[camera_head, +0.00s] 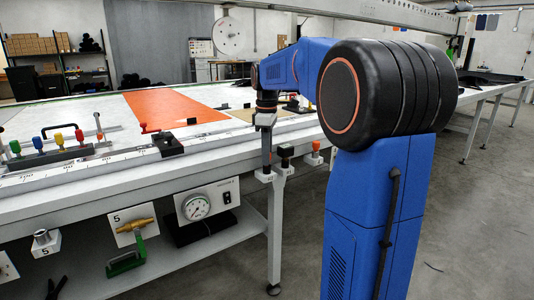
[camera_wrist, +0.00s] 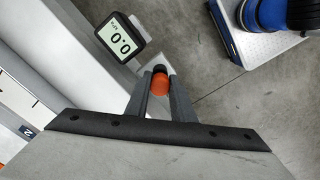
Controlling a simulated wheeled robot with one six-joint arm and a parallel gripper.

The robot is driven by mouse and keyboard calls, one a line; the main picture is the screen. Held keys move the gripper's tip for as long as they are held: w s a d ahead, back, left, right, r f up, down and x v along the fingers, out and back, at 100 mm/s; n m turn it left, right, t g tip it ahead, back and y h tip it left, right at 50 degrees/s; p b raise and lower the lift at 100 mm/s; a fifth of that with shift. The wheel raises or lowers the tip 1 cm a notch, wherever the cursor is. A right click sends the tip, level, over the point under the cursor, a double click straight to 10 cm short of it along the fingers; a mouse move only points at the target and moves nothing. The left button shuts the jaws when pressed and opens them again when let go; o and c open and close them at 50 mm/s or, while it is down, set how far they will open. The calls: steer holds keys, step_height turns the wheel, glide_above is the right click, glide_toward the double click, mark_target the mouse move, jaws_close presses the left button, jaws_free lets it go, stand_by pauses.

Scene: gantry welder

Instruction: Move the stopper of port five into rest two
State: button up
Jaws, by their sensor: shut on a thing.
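My gripper (camera_head: 266,160) points down at the table's front edge, just above or at a small white block (camera_head: 265,176). In the wrist view, its two grey fingers (camera_wrist: 161,90) are shut on a small orange piece with a dark end (camera_wrist: 160,84), which I take as the stopper. In the head view the fingers hide it. I cannot tell whether it is seated in the block or held above it. A white bracket marked 5 (camera_head: 46,246) with a metal fitting (camera_head: 41,236) stands at the lower left. I cannot make out which block is rest two.
Beside my gripper, along the edge, are a dark-topped piece (camera_head: 285,151) and an orange-topped one (camera_head: 316,147). A digital display reading 0.0 (camera_wrist: 121,38) is close to the fingers.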

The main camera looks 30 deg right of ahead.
steer(key=shift+f, duration=0.35)
steer(key=o, duration=1.1)
step_height(320, 180, up, 17)
steer(key=shift+r, duration=0.2)
steer(key=shift+s, duration=0.1)
steer(key=s+a+f+m+t, duration=0.2)
steer(key=s+a+f+m, duration=0.2)
steer(key=s+a+f, duration=0.4)
steer(key=s+a+f+m+t, duration=0.2)
steer(key=s+a+f+m, duration=0.3)
steer(key=s+f, duration=1.7)
steer(key=a, duration=0.2)
steer(key=shift+a+t, duration=0.4)
